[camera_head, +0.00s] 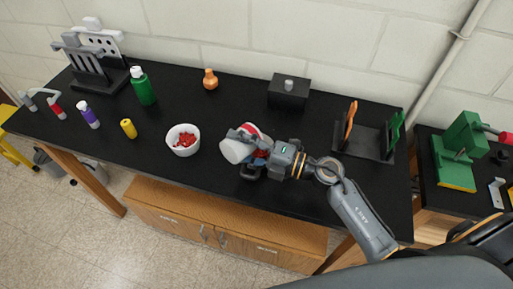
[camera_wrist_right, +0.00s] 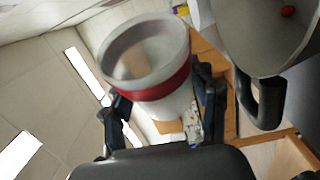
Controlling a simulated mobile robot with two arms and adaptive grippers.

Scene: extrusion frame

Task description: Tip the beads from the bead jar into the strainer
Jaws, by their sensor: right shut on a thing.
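My right gripper (camera_head: 265,160) is shut on the bead jar, a pale jar with a red band (camera_wrist_right: 150,60), above the front middle of the table. In the wrist view the jar is tilted, its mouth shows, and no beads are clear inside. A grey-white vessel with a dark handle (camera_wrist_right: 268,30), seemingly the strainer, is close beside it with one red bead inside. In the head view jar and vessel overlap around the gripper, so I cannot tell them apart well. A white bowl (camera_head: 183,149) holding red pieces (camera_head: 184,139) stands to the left. My left gripper is not in view.
On the black table (camera_head: 310,190) are a green bottle (camera_head: 145,90), purple bottle (camera_head: 90,118), yellow bottle (camera_head: 128,129), orange container (camera_head: 210,80) and black box (camera_head: 289,94). A dark rack (camera_head: 362,140) stands at right. The table's front edge is close.

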